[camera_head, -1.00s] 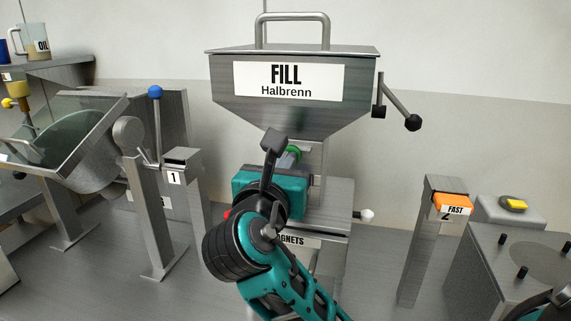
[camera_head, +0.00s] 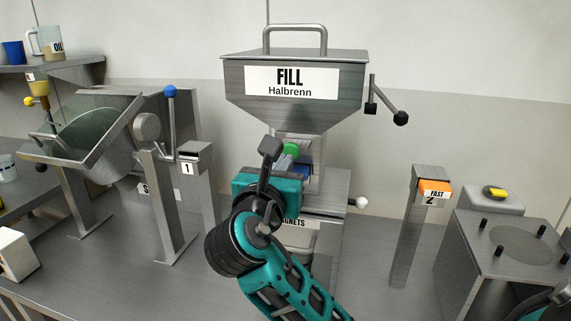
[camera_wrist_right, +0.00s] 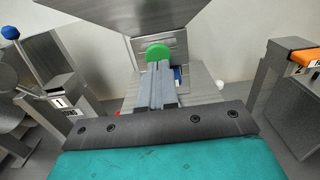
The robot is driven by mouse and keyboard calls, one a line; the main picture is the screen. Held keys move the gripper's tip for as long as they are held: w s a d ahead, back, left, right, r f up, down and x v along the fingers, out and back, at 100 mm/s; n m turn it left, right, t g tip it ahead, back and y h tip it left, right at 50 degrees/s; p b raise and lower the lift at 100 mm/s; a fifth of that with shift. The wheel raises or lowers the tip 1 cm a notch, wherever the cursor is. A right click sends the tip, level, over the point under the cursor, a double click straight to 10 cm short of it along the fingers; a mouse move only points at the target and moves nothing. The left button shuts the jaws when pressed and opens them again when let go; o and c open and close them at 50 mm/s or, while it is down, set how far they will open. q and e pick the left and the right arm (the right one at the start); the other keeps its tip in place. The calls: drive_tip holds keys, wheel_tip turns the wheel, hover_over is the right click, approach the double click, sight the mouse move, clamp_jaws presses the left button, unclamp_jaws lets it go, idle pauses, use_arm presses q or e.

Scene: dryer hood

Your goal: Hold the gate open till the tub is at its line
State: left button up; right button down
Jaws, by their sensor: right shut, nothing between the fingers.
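The hopper marked FILL Halbrenn (camera_head: 240,95) stands at the middle back. A round green knob (camera_head: 292,149) sits on its neck, low on the front; it also shows in the right wrist view (camera_wrist_right: 158,51). My right gripper (camera_head: 286,161) is shut and empty, its fingers pointing at the green knob. In the right wrist view its fingertips (camera_wrist_right: 160,66) are right at the knob's lower edge; I cannot tell whether they touch. A grey tub (camera_head: 299,238) stands below the MAGNETS label, partly hidden by my arm. Its contents and any line are not visible. My left gripper is not in view.
A black-knobbed lever (camera_head: 386,98) sticks out at the hopper's right. Post 1 (camera_head: 196,170) and a tilted pan (camera_head: 95,135) with a blue-knobbed lever (camera_head: 171,120) stand left. Post 2 (camera_head: 409,235) with an orange FAST block (camera_head: 434,188) stands right.

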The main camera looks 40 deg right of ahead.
drive_tip(key=v, duration=0.9)
drive_tip(key=shift+w, duration=0.1)
idle(0.6)
